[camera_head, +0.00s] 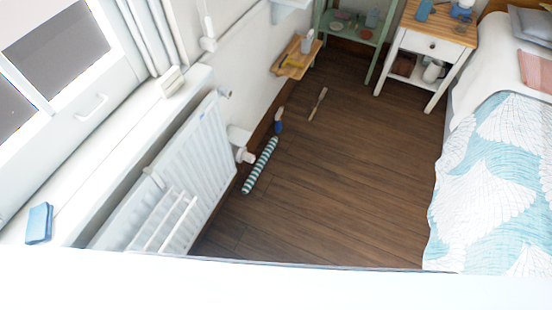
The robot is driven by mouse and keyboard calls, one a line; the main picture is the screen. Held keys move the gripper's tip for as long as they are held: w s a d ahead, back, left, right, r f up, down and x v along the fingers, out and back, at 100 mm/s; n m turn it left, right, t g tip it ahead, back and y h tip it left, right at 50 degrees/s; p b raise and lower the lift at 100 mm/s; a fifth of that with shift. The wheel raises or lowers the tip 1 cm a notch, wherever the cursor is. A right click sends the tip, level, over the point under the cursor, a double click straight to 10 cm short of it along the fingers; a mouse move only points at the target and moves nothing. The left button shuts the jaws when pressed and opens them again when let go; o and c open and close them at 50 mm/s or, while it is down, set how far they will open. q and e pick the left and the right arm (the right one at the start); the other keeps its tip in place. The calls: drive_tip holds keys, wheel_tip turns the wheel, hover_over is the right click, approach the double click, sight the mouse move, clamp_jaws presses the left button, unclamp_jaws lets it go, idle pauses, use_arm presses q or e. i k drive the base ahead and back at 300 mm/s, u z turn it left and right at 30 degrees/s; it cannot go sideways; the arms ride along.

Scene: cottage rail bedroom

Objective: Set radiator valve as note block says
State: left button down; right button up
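A white radiator (200,150) stands under the window on the left wall. Small blue items (424,11) are on the nightstand, also too small to identify. Neither of my grippers is in view.
A striped draught roll (260,166) lies on the floor beside the radiator's far end. A wooden stick-like item (318,104) lies beyond it. The bed (490,190) stands at right, the nightstand (432,46) and green shelf (352,32) at the back. The middle floor (340,190) is clear.

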sight(248, 158)
drive_tip(key=z, duration=1.1)
drive_tip(key=i, duration=2.35)
drive_tip(key=u, duration=4.45)
